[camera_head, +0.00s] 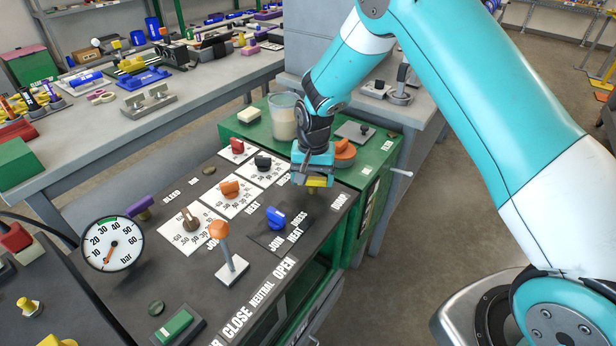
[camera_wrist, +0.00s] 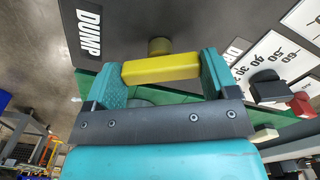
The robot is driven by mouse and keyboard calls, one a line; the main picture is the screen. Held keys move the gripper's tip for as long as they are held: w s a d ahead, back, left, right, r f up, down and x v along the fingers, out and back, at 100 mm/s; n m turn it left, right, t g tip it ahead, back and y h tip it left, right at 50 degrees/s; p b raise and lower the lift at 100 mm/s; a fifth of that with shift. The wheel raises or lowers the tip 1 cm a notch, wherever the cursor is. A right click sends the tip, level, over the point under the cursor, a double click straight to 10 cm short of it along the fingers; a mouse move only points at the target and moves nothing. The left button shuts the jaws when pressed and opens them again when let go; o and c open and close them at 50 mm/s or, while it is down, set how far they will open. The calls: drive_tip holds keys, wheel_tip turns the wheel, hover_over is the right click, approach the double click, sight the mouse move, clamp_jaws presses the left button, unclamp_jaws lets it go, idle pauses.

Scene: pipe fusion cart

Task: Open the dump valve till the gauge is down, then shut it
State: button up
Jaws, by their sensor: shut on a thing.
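The dump valve's yellow handle (camera_head: 317,183) is at the far right corner of the dark panel. In the wrist view, the yellow handle (camera_wrist: 160,70) lies crosswise between both fingers, with its round stem (camera_wrist: 159,46) behind it. My gripper (camera_head: 314,177) is shut on this handle; its fingers also show in the wrist view (camera_wrist: 160,76). The DUMP label (camera_wrist: 89,33) is beside it. The round white gauge (camera_head: 113,243) is at the left of the panel. Its orange needle points down and slightly left, near the low end of the scale.
An orange-knobbed lever (camera_head: 220,232) stands upright on the panel (camera_head: 200,285). A blue knob (camera_head: 276,218), orange knob (camera_head: 230,189) and brown knob (camera_head: 190,219) are left of my gripper. A beaker (camera_head: 283,118) stands behind on the green top. Grey floor is clear at right.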

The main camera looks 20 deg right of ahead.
drive_tip(key=n, duration=0.6)
drive_tip(key=shift+w+a+r, duration=0.15)
drive_tip(key=n, duration=0.6)
drive_tip(key=shift+a, duration=0.1)
idle(0.4)
drive_tip(key=o, duration=0.8)
